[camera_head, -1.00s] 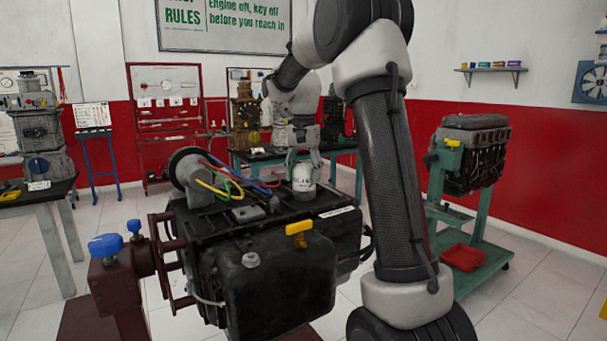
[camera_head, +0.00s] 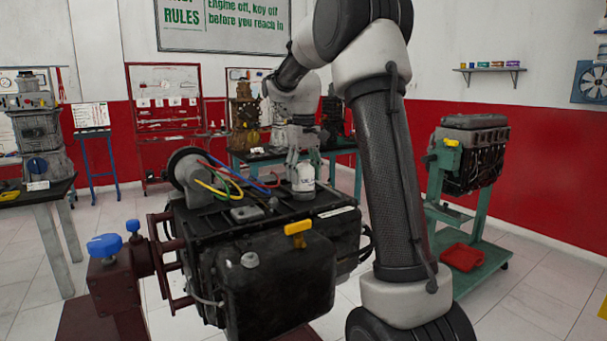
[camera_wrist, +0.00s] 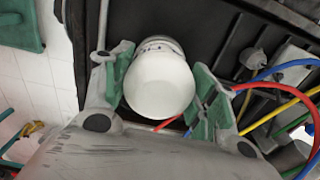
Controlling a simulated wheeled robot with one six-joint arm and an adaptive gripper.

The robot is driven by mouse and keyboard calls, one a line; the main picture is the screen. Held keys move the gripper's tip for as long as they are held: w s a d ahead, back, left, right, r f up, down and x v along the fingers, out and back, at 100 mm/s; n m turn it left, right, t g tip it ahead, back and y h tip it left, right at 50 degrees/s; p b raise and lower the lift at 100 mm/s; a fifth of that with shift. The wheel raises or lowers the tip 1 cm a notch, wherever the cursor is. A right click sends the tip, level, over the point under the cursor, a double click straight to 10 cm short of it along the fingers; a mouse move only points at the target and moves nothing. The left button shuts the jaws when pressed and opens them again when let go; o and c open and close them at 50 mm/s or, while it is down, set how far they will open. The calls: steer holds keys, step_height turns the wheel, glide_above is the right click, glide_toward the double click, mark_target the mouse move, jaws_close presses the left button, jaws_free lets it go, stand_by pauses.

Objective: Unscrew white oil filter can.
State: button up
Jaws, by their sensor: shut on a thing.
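The white oil filter can (camera_head: 303,179) stands upright on top of the black engine (camera_head: 275,275), toward its back right. Small dark print shows on its side. In the wrist view the can's round white end (camera_wrist: 160,85) faces me between the green finger pads. My gripper (camera_head: 303,162) comes down over the can from above and is shut on it. In the wrist view the gripper (camera_wrist: 160,95) has one finger on each side of the can. The can's threaded seat is hidden.
Blue, red, yellow and green hoses (camera_wrist: 275,95) run close beside the right finger. A yellow handle (camera_head: 298,228) stands at the engine's front. A dark red stand (camera_head: 120,280) with blue knobs is at left. Another engine (camera_head: 470,155) on a green stand is at right.

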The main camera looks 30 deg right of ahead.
mark_target(304, 165)
steer(key=n, duration=0.5)
steer(key=shift+n, duration=0.3)
steer(key=shift+w+d+n, duration=0.1)
steer(key=shift+n, duration=2.1)
steer(key=o, duration=1)
steer(key=shift+o, duration=0.2)
step_height(304, 165, up, 12)
steer(key=shift+r, duration=0.1)
